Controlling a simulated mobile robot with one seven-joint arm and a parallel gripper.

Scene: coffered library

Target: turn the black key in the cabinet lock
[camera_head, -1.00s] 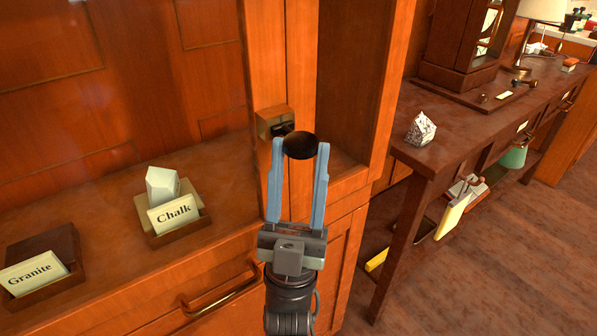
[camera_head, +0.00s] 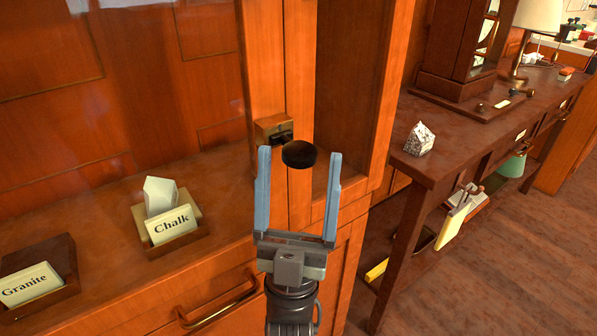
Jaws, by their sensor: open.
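The black key (camera_head: 299,154) sticks out of the brass cabinet lock (camera_head: 270,129) on the cabinet's door frame. Its round dark head faces me. My gripper (camera_head: 298,155) is open, with its two blue fingers spread wide on either side of the key head. Clear gaps show between the head and both fingers, and the fingertips reach about level with the head in the picture. The key's shaft is mostly hidden behind its head.
Left, a shelf holds a white block (camera_head: 160,195) with a Chalk card (camera_head: 171,226) and a Granite card (camera_head: 31,284). A drawer handle (camera_head: 218,303) is below. Right, a side table (camera_head: 447,140) carries a speckled stone (camera_head: 419,139) and a lamp (camera_head: 540,14).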

